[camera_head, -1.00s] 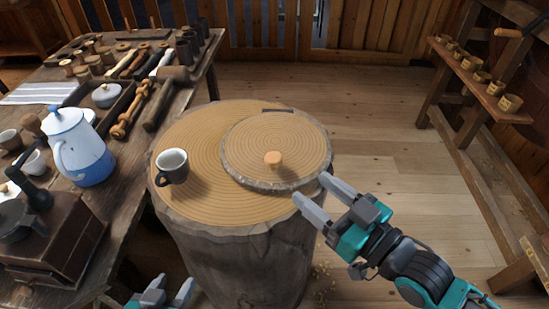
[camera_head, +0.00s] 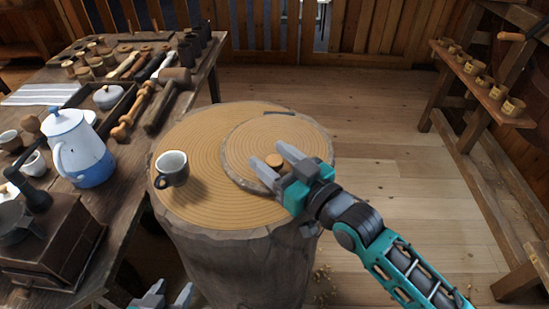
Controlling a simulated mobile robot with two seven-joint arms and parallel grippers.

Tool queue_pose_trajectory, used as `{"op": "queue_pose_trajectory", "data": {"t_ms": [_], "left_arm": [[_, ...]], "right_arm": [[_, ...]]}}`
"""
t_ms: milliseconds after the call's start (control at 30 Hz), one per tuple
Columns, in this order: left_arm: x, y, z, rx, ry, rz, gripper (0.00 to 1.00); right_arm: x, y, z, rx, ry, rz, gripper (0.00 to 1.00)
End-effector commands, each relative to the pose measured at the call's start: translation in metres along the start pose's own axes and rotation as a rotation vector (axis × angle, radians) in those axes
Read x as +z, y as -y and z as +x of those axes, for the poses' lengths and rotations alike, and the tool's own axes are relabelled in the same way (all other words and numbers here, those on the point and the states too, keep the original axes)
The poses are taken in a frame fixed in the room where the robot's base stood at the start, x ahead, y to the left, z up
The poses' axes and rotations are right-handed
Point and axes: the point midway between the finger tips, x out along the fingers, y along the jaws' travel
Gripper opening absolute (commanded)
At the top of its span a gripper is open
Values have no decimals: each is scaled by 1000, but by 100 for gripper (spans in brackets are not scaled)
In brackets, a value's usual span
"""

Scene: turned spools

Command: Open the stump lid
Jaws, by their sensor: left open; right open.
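The stump (camera_head: 235,260) stands upright in the middle, with a ringed wooden top. The round stump lid (camera_head: 245,140) lies shut on the right part of that top, with a dark strip (camera_head: 279,113) at its far edge. A small wooden knob (camera_head: 274,160) stands on the lid. My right gripper (camera_head: 270,162) is open above the lid, its fingers pointing at the knob from the right; I cannot tell whether they touch it. The gripper hides the lid's front right part. My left gripper (camera_head: 170,293) is open and empty at the bottom edge, left of the stump.
A dark cup (camera_head: 172,168) with a pale inside stands on the stump top, left of the lid. A workbench on the left holds a blue and white pot (camera_head: 80,150), a grinder (camera_head: 48,235) and turned tools. A rack (camera_head: 480,75) stands at the right. The floor behind the stump is clear.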

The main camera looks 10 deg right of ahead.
Motion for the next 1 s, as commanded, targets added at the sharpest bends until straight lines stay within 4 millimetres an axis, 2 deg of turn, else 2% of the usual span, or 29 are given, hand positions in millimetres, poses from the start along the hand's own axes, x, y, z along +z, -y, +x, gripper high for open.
{"op": "queue_pose_trajectory", "data": {"t_ms": [67, 667, 1000], "left_arm": [[0, 0, 0, 0, -1, 1, 54], [-1, -1, 0, 1, -4, 1, 54], [-4, 0, -1, 1, -6, 2, 54]], "right_arm": [[0, 0, 0, 0, 0, 0, 58], [0, 0, 0, 0, -1, 1, 0], [-2, -2, 2, 0, 3, 6, 0]]}}
